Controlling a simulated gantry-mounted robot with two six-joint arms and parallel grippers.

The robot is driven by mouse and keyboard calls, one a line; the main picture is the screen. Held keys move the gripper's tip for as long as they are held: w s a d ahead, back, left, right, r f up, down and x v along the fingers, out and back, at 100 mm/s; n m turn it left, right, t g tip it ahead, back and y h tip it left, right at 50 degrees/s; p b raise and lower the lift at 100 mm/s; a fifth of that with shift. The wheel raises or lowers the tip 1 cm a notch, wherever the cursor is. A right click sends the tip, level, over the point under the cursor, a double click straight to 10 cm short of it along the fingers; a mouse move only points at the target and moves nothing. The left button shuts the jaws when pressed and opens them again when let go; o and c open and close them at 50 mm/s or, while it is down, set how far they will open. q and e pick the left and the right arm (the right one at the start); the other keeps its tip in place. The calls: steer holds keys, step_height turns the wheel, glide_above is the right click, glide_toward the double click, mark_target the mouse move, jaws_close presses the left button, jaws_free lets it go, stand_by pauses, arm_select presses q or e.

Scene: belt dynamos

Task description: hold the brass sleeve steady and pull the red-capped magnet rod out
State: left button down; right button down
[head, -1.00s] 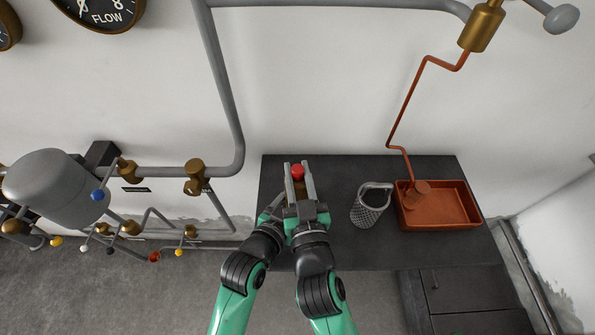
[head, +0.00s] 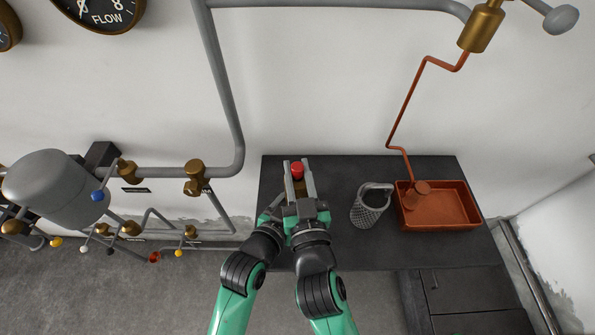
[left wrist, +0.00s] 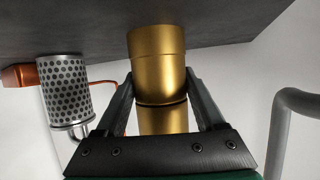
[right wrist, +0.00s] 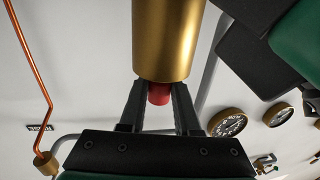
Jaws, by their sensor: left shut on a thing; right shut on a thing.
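The brass sleeve (left wrist: 158,50) is an upright gold cylinder with a thin seam. My left gripper (left wrist: 159,85) is shut on it, one finger on each side, in the left wrist view. The red cap of the magnet rod (right wrist: 158,96) sits at the sleeve's end, between the fingers of my right gripper (right wrist: 158,88), which is shut on it. In the head view the red cap (head: 297,170) shows between the right fingers, and a bit of brass shows below it. My left gripper is mostly hidden there behind the right one. The rod's shaft is hidden in the sleeve.
On the dark counter (head: 345,247), a perforated metal basket with a handle (head: 368,212) stands to the right, beside an orange tray (head: 440,225) under a copper pipe (head: 405,110). Grey pipes (head: 228,100) and valves are on the left wall. The counter's front is clear.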

arm_select(q)
steer(key=shift+f, duration=0.25)
arm_select(e)
steer(key=shift+r, duration=4.55)
arm_select(q)
jaws_free()
steer(key=shift+s+a+r, duration=0.1)
